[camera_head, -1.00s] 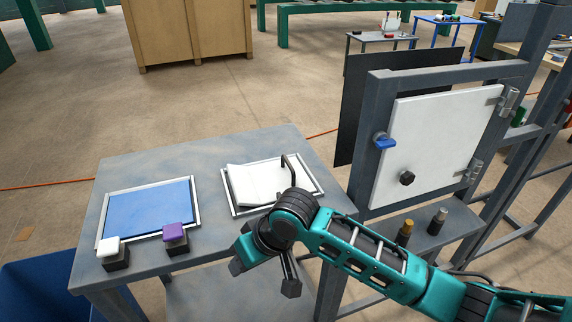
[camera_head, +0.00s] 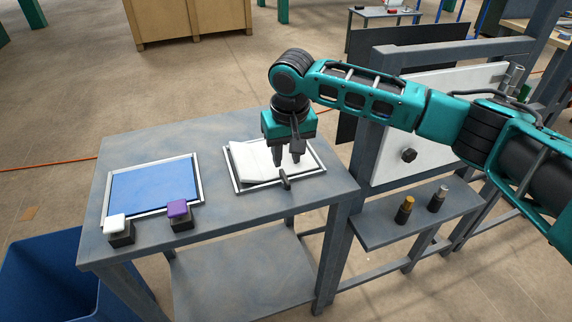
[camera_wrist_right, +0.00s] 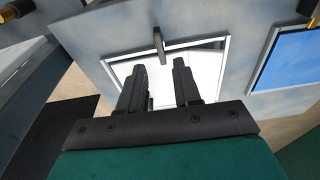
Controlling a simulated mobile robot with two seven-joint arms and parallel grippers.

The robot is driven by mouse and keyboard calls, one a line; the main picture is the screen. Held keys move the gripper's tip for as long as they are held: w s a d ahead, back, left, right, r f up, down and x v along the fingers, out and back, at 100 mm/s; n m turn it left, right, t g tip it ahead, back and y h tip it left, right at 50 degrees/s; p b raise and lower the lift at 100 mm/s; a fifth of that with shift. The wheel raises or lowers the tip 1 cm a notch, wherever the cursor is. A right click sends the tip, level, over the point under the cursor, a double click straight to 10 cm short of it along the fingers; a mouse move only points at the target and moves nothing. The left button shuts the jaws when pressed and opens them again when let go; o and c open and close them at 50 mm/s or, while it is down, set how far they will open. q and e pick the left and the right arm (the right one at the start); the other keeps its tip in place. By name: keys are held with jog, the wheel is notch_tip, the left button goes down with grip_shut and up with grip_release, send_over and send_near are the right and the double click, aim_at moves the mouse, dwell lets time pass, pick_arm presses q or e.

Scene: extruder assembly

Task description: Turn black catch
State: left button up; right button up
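A small black catch (camera_head: 285,181) sits on the near edge of the light metal frame (camera_head: 313,172) around white sheets (camera_head: 252,160) on the grey table. It also shows in the right wrist view (camera_wrist_right: 158,44), beyond the fingertips. My right gripper (camera_head: 287,163) points down over the sheets, just behind the catch. Its two fingers are apart with nothing between them; they show in the wrist view too (camera_wrist_right: 160,65). I see no clear contact with the catch. A black knob (camera_head: 409,155) is on the white door (camera_head: 436,144) to the right. My left gripper is not in view.
A blue panel (camera_head: 150,184) lies at the table's left, with a white-topped button (camera_head: 115,224) and a purple-topped button (camera_head: 178,209) in front. A low shelf (camera_head: 420,218) holds a gold-topped post (camera_head: 405,208) and a silver-topped post (camera_head: 438,196). My right arm partly covers the door.

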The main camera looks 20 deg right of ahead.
aim_at(285, 176)
jog(key=f, duration=0.4)
jog(key=f+b, duration=0.1)
jog(key=shift+w+f, duration=0.4)
jog(key=shift+f, duration=0.1)
jog(key=shift+p, duration=0.5)
jog(key=shift+c, duration=0.4)
grip_shut()
